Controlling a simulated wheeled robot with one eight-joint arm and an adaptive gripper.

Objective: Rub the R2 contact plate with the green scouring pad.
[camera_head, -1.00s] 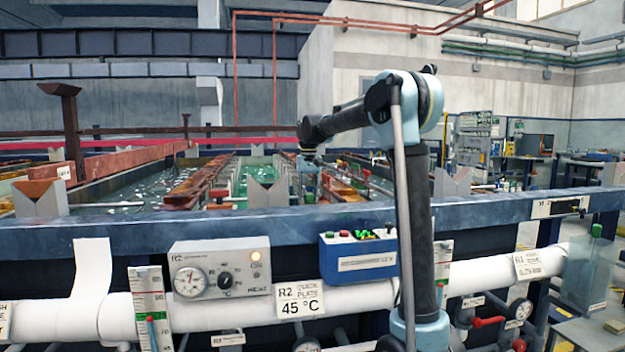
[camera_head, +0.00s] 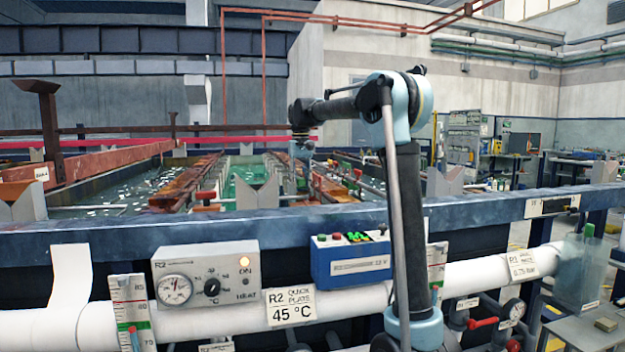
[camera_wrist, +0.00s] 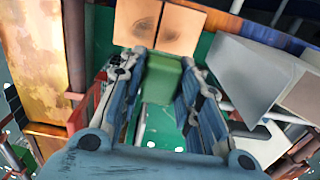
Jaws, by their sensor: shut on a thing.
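In the wrist view my gripper (camera_wrist: 163,62) is shut on the green scouring pad (camera_wrist: 162,80). Two copper-orange faces with dark smudges (camera_wrist: 160,25) lie just beyond the fingertips at the top of the picture. They look like the contact plate, but no label shows on them. I cannot tell whether the pad touches them. In the head view my gripper (camera_head: 302,152) hangs above the tank line, and the pad cannot be made out there. The R2 sign (camera_head: 292,305) is on the white pipe at the front.
A pale V-shaped block (camera_wrist: 258,75) stands close to the right of my fingers. A large copper-coloured bar (camera_wrist: 35,60) is at the left. In the head view a V-block (camera_head: 258,193) stands on the blue front rail (camera_head: 180,235), with a blue button box (camera_head: 350,262) below.

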